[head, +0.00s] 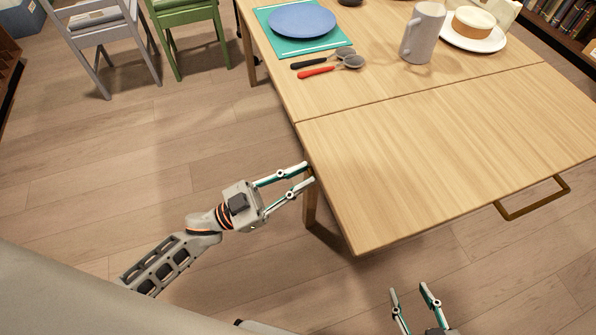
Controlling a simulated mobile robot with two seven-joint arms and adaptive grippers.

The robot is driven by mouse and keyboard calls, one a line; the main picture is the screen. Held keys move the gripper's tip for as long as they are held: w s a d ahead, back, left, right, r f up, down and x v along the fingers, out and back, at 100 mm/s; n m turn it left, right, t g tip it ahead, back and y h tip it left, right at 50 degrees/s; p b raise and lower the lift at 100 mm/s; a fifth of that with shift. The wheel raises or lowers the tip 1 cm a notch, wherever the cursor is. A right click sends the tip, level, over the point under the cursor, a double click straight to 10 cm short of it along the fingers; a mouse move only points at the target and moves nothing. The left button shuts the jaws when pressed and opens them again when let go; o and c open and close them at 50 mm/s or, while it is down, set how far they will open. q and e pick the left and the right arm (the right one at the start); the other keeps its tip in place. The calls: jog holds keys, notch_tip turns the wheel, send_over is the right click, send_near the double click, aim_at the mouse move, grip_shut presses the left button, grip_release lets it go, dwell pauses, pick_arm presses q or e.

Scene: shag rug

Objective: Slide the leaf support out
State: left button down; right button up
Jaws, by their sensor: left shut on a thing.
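The wooden table (390,150) has a leaf (450,140) nearest me, marked off by a seam across the top. My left gripper (309,172) is at the table's left edge, just under the leaf. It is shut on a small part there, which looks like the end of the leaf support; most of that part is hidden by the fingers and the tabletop. My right gripper (410,288) is at the bottom of the head view, apart from the table, with its fingers spread and nothing between them.
A U-shaped wooden bar (534,212) juts out at the leaf's near right edge. A blue plate (302,20), a mug (422,35), two spoons (330,68) and a cake plate (470,42) stand on the far part. Chairs (100,40) stand far left. The near floor is clear.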

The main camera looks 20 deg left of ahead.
pick_arm(q)
jog(key=c, duration=1.9)
grip_release()
jog(key=shift+a+f, duration=0.1)
jog(key=v, duration=1.2)
